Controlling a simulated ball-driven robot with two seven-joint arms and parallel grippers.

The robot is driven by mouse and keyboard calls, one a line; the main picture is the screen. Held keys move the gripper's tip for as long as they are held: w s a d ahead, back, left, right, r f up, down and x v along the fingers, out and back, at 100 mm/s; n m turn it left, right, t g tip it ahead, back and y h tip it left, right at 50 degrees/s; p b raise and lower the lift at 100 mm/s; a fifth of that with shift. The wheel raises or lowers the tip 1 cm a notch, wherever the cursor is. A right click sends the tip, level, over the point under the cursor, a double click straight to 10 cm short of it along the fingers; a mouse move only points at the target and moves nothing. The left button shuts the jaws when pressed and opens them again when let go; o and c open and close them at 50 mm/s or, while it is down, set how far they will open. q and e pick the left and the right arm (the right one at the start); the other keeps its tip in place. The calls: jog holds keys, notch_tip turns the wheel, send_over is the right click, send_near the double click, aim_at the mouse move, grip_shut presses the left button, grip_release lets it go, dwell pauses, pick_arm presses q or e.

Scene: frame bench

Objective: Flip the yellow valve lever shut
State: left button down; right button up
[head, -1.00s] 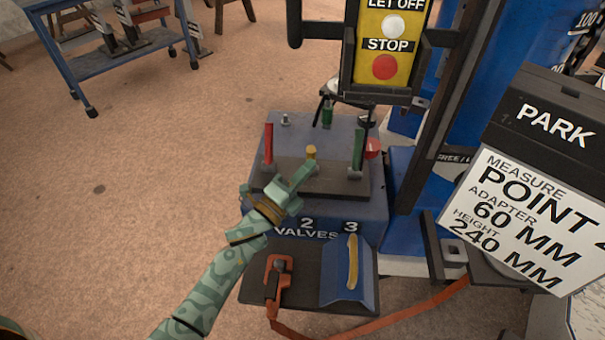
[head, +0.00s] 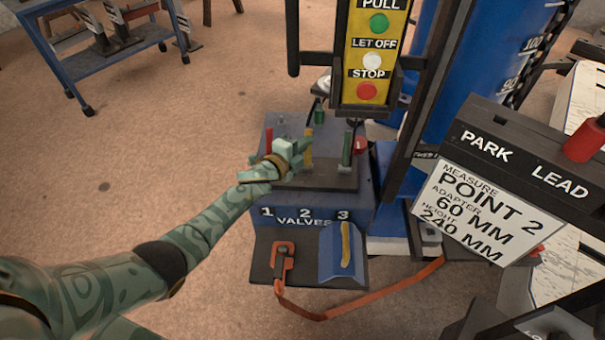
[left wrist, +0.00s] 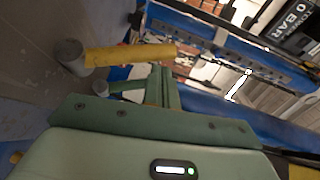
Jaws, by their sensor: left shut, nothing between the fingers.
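The yellow valve lever (head: 309,147) stands roughly upright in the middle of the valve block (head: 318,183), between a red lever (head: 269,143) and a green lever (head: 347,149). My left gripper (head: 302,148) is shut and empty, just left of the yellow lever. In the left wrist view the yellow lever (left wrist: 130,54) runs sideways from its grey hub, close past the tips of my shut fingers (left wrist: 162,88). I cannot tell whether they touch. The lever's base is partly hidden by my gripper in the head view. My right gripper is out of view.
A yellow button panel (head: 374,55) hangs behind the block. A dark post stands to its right. A lettered sign (head: 478,205) stands right. The floor left is open.

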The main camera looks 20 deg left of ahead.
pick_arm(q)
jog(key=shift+w+a, duration=0.1)
jog(key=shift+w, duration=0.15)
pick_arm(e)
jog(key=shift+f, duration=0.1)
pick_arm(q)
jog(key=shift+w+r, duration=0.15)
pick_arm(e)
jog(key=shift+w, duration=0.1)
